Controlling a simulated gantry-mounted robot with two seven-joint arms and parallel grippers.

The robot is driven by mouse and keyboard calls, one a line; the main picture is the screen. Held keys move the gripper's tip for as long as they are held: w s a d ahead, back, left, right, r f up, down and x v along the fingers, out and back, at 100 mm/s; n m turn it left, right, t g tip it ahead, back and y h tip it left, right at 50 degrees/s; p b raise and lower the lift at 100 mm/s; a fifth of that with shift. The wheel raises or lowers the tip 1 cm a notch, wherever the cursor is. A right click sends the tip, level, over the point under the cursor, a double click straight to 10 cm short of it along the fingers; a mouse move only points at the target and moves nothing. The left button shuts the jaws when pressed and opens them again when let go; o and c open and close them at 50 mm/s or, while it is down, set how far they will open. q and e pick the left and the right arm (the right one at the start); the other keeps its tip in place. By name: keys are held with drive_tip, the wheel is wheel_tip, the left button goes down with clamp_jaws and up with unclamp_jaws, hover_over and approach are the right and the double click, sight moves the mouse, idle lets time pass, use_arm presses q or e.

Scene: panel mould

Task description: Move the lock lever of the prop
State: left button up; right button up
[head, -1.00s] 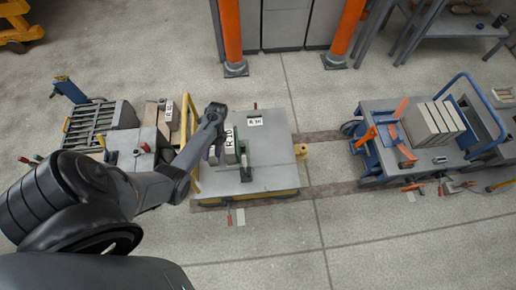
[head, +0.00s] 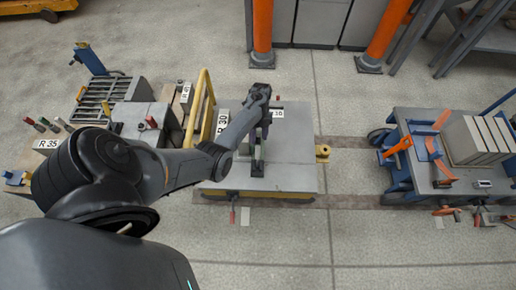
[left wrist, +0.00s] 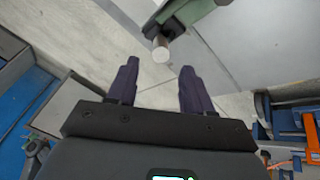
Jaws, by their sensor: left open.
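The prop (head: 258,165) stands on the grey mould table, partly hidden behind my left arm in the head view. In the left wrist view, its green body (left wrist: 205,12) is at the top, and a lever with a pale round end (left wrist: 160,52) points down from it. My left gripper (left wrist: 157,68) is open. The lever's end appears just beyond and between the two dark fingertips, with nothing held. In the head view my left gripper (head: 264,118) is over the table near the prop; its fingers are hard to make out. My right gripper is not in view.
The grey table (head: 295,175) has a yellow rail (head: 200,108) at its left and a red handle (head: 232,214) at its front. A cart with pale slabs (head: 470,140) stands at the right. Clear floor (head: 350,110) lies between them. Orange posts (head: 262,28) stand behind.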

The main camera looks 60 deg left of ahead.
sight(258, 147)
use_arm(q)
drive_tip(key=shift+b+x, duration=0.95)
drive_tip(key=shift+x, duration=2.1)
clamp_jaws()
